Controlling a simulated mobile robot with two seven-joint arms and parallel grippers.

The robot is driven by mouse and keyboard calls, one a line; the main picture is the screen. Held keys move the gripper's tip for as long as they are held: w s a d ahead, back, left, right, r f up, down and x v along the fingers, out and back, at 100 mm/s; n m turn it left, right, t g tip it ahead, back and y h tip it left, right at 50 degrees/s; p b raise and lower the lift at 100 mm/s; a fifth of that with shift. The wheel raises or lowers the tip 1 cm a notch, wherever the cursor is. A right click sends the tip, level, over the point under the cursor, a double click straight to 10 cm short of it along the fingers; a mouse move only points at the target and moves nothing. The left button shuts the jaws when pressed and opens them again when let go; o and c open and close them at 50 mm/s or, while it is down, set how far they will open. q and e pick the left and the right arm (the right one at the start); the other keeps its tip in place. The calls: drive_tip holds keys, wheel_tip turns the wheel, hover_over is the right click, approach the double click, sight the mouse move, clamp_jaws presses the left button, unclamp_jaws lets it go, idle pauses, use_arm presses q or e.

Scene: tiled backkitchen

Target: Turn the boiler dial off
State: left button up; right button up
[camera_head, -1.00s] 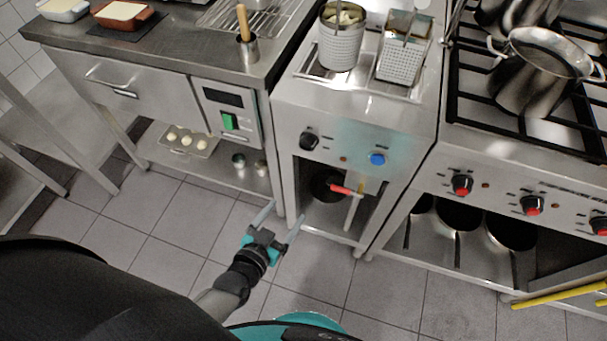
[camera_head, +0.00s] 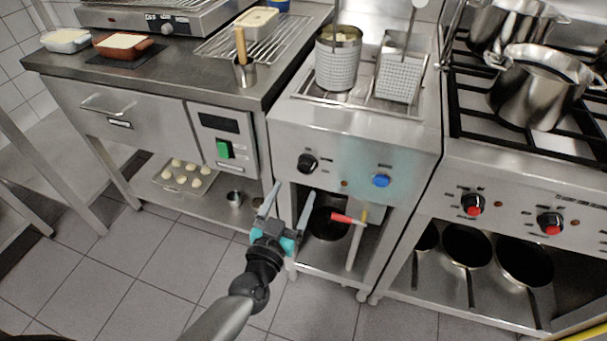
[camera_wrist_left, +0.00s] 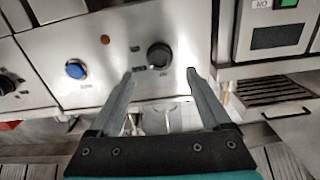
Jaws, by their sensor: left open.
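The boiler dial, a round black knob (camera_head: 307,163), sits on the left part of the steel front panel of the boiler unit (camera_head: 345,150). It also shows in the left wrist view (camera_wrist_left: 159,55). My left gripper (camera_head: 290,192) is open and empty, just below and slightly left of the dial in the head view. In the left wrist view, the dial appears between and slightly beyond my open fingertips (camera_wrist_left: 159,72). I see no contact with it. The dial's pointer is too small to read. My right gripper is not in view.
A blue button (camera_head: 381,181) is right of the dial. Below it, a red-handled valve (camera_head: 346,218) sticks out in the open bay. A counter with a green switch (camera_head: 224,149) stands left, and a stove with red-centred knobs (camera_head: 472,204) right. Baskets (camera_head: 339,62) stand on the boiler.

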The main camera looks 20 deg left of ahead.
sight(305, 170)
use_arm(q)
drive_tip(key=w+b, duration=0.1)
drive_tip(key=w, duration=0.5)
drive_tip(key=shift+d, duration=0.1)
drive_tip(key=shift+w, duration=0.3)
drive_tip(key=shift+w+b, duration=0.3)
drive_tip(key=shift+w, duration=0.2)
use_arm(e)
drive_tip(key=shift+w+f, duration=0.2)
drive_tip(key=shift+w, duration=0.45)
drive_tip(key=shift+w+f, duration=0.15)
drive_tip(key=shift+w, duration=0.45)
use_arm(q)
drive_tip(key=shift+c, duration=0.2)
clamp_jaws()
